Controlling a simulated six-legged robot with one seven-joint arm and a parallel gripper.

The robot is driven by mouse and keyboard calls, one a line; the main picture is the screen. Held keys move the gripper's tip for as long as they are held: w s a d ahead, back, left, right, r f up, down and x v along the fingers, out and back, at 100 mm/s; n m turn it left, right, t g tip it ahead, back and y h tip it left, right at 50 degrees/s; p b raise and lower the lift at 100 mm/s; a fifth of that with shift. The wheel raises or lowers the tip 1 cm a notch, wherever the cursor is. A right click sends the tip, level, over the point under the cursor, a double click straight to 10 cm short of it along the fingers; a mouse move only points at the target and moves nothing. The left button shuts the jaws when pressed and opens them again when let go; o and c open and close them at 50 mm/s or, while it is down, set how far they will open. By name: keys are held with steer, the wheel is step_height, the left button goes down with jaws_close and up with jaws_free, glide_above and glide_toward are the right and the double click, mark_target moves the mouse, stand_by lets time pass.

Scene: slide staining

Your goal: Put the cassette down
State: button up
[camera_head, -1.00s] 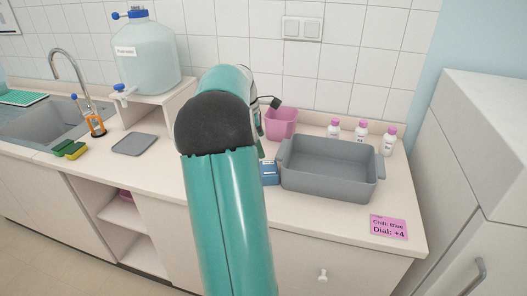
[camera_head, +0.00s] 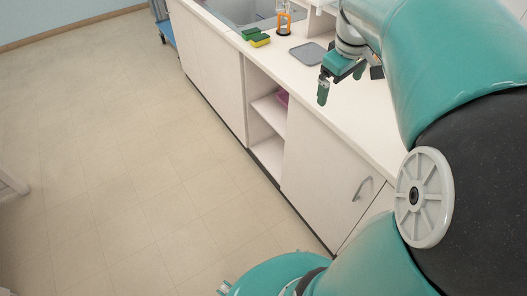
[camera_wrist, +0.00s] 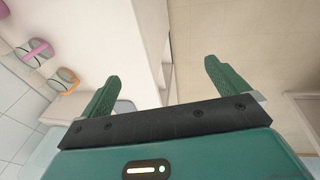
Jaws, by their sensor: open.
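No cassette can be made out in either view. My gripper (camera_head: 348,78) is in the upper right of the head view, over the front part of the counter, just right of and nearer than a flat grey mat (camera_head: 307,53). In the wrist view my gripper (camera_wrist: 163,82) shows two green fingers standing wide apart, with nothing between them. The large teal arm hides the right part of the counter in the head view.
A green and yellow sponge pair (camera_head: 256,38) and an orange-framed item (camera_head: 284,18) stand by the sink (camera_head: 240,10). An open shelf (camera_head: 270,112) holds something pink. The floor (camera_head: 120,150) at left is clear. Pink and orange items (camera_wrist: 38,50) show in the wrist view.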

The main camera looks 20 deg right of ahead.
steer(key=s+a+m+t, duration=0.1)
steer(key=s+a+t, duration=0.1)
steer(key=a, duration=1.3)
steer(key=shift+s+f+y, duration=0.15)
steer(key=shift+s+y, duration=0.25)
steer(key=shift+s, duration=0.3)
steer(key=shift+m+t+y, duration=0.5)
steer(key=shift+m+t, duration=0.2)
steer(key=shift+m, duration=0.1)
steer(key=s+a+f, duration=0.1)
steer(key=s+a, duration=0.1)
steer(key=a, duration=0.1)
steer(key=s+a+f, duration=0.1)
steer(key=a, duration=0.2)
steer(key=s+a+f, duration=0.1)
steer(key=s+a, duration=0.1)
steer(key=a, duration=0.1)
steer(key=shift+s+a, duration=0.1)
steer(key=shift+s, duration=0.25)
